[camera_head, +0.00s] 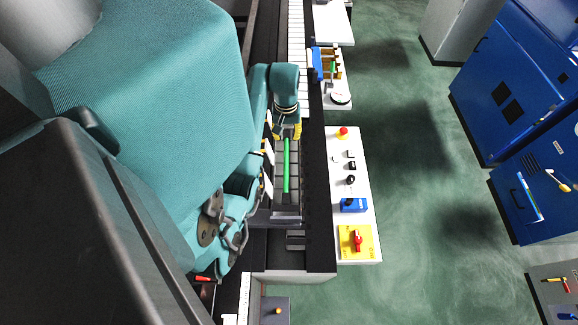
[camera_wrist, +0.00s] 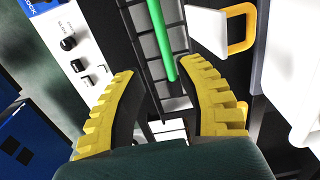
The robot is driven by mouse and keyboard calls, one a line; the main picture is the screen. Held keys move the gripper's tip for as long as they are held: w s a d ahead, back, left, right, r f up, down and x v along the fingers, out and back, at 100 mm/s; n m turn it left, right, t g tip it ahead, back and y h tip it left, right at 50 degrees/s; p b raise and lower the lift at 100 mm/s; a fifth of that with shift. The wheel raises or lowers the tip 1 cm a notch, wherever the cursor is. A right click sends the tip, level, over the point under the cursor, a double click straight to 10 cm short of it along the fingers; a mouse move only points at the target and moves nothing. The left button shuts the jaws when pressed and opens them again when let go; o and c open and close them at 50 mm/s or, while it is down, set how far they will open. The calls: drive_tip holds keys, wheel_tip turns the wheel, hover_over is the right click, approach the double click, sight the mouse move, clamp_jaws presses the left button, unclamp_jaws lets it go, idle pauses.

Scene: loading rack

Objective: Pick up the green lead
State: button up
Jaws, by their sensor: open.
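The green lead (camera_head: 287,165) is a thin green rod lying lengthwise on a dark slotted rack (camera_head: 279,190). In the wrist view the green lead (camera_wrist: 161,38) runs from the top edge down to a rounded end between my fingers' far tips. My gripper (camera_head: 286,130) is at the upper end of the lead in the head view. In the wrist view my gripper (camera_wrist: 160,80) has its two yellow ridged fingers spread wide apart, with nothing held between them. The contact height between fingers and lead cannot be told.
A white control panel (camera_head: 340,200) with a red button, black knobs and a yellow-backed red switch (camera_head: 357,241) stands right of the rack. A yellow handle (camera_wrist: 240,28) is close to the right finger. Blue cabinets (camera_head: 520,80) stand far right, across open green floor.

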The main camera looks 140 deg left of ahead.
sight(286, 159)
wheel_tip(286, 159, down, 16)
drive_tip(key=shift+s+r, duration=0.15)
clamp_jaws()
idle(0.3)
